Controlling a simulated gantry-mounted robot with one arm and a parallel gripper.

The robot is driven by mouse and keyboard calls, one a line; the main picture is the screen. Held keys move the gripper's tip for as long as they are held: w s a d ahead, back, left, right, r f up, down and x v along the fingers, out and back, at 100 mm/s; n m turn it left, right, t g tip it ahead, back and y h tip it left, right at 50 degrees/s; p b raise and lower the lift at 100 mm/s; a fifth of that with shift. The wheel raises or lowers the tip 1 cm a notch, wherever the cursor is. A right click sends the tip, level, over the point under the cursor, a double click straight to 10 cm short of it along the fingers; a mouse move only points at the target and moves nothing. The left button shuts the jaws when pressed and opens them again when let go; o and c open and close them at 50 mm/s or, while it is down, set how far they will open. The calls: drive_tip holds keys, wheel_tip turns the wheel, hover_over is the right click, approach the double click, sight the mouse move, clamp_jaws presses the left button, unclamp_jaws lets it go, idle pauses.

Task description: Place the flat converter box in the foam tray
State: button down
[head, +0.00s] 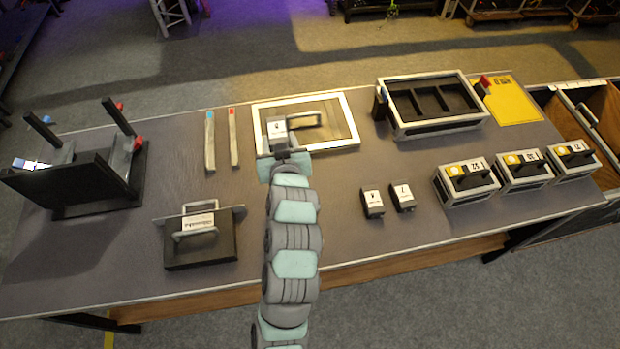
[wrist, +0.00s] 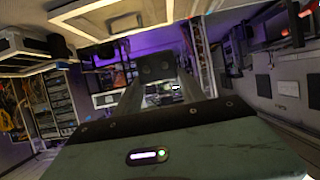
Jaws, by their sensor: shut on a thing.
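My gripper (head: 279,150) is over the left part of a pale-framed panel. It is shut on a small dark box with a white label (head: 275,128), which I take for the flat converter box. The box looks like the two small labelled boxes on the table; I cannot tell its height above the panel. The tray with dark slots (head: 401,131), which looks like the foam tray, stands at the back right, apart from my gripper. Its visible slots look empty.
The pale-framed panel (head: 347,122) has a handle. Two small labelled boxes (head: 372,203) (head: 402,197) and several larger boxes (head: 466,183) stand to the right. A black stand with upright posts (head: 60,185) and a handled black block (head: 200,250) are left. The front middle is clear.

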drive_tip(key=shift+w+f+b, duration=0.35)
drive_tip(key=shift+f, duration=0.2)
wheel_tip(320, 180, down, 19)
drive_tip(key=shift+f+b, duration=0.2)
drive_tip(key=shift+b, duration=1)
drive_tip(key=shift+f, duration=0.1)
drive_tip(key=shift+f, duration=0.15)
drive_tip(key=c, duration=0.7)
unclamp_jaws()
